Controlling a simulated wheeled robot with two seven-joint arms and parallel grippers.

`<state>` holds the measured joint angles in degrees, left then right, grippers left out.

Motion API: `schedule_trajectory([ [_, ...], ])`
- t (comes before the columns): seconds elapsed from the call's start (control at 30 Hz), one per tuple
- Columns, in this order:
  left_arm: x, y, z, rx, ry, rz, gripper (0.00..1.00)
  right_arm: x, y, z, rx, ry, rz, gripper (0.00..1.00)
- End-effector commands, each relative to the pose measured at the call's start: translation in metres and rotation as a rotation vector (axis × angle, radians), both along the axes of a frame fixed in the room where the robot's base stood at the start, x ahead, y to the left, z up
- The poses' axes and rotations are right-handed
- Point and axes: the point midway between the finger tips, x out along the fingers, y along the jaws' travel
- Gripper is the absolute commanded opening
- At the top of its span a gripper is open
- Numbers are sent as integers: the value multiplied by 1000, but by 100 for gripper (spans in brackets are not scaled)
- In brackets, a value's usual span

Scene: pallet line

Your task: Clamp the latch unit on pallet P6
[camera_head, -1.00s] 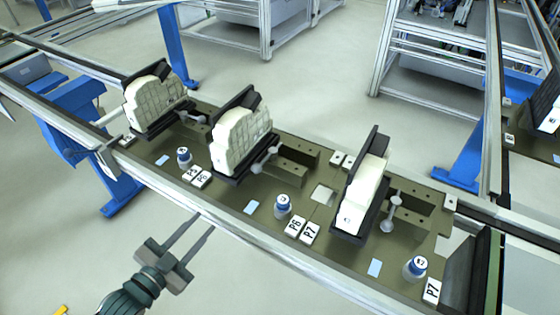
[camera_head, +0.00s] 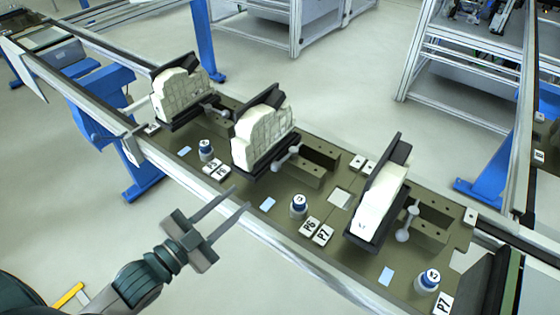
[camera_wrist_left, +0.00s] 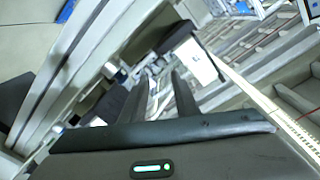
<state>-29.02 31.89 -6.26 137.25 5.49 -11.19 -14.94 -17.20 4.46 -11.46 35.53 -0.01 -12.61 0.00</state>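The middle latch unit (camera_head: 265,137), a pale ribbed block against a dark plate, stands tilted on the olive pallet between the P6 labels; I take this pallet (camera_head: 245,187) as P6. A grey lever with ball ends (camera_head: 287,157) sits at the unit's right side. I cannot tell if it is clamped. A blue-and-white capped post (camera_head: 299,203) stands near the pallet's front right. My left gripper (camera_head: 241,197) is open and empty, its two fingers apart over the front rail, short of the unit. In the left wrist view both fingers (camera_wrist_left: 165,85) show apart. My right gripper is out of view.
Similar units stand to the left (camera_head: 183,97) and on P7 to the right (camera_head: 378,205), the latter with its own lever (camera_head: 406,222). A metal rail (camera_head: 290,250) runs along the front. Open floor lies before it.

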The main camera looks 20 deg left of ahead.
Motion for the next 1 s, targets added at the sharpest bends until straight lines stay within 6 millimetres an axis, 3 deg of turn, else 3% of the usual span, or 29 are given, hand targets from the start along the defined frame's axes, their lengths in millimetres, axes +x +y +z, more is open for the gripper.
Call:
schedule_trajectory([
  [1.0,135,-59,3,0,-2,-1,28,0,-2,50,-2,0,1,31],
])
